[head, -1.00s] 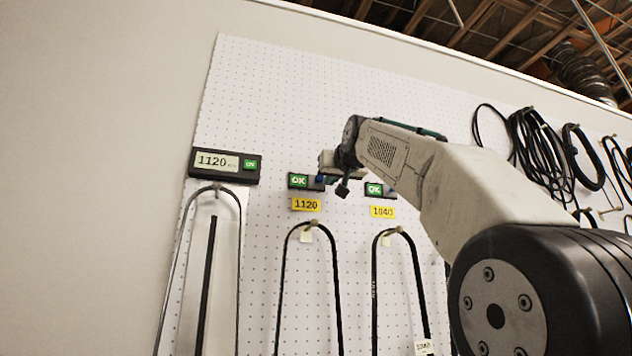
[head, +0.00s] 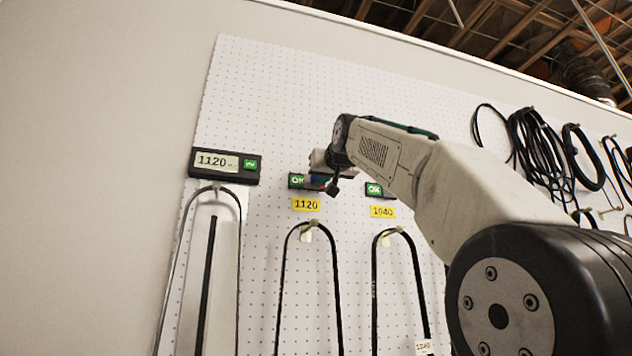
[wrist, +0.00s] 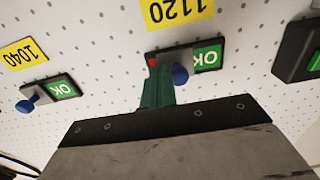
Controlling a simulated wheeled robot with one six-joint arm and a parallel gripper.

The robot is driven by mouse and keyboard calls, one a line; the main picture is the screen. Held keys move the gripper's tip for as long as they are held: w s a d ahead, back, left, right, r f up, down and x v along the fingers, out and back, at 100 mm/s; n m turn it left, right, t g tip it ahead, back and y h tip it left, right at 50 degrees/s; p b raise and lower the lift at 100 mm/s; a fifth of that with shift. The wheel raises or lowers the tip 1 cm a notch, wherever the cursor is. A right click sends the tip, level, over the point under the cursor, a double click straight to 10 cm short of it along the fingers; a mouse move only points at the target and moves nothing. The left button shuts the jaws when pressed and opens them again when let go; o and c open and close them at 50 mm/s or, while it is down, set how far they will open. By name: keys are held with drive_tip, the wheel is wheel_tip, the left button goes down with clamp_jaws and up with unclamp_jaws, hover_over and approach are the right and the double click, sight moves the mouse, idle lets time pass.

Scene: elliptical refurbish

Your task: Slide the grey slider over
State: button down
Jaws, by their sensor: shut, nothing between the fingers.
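In the head view, the OK field (head: 297,181) shows at the panel's left, with red by my gripper; my wrist hides the rest.
A second panel (head: 374,190) with OK and a blue knob is under my forearm, above the 1040 label (head: 382,212). A display reading 1120 (head: 225,163) is at the left. Black loops (head: 307,225) hang below on the white pegboard (head: 260,95).

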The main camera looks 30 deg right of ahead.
drive_tip(key=shift+w+a, duration=0.25)
drive_tip(key=shift+a, duration=0.55)
drive_tip(key=shift+w+a, duration=0.2)
drive_tip(key=shift+a, duration=0.55)
approach(308, 181)
drive_tip(key=shift+s+d+r, duration=0.1)
drive_tip(key=shift+s+d, duration=0.2)
drive_tip(key=shift+d, duration=0.35)
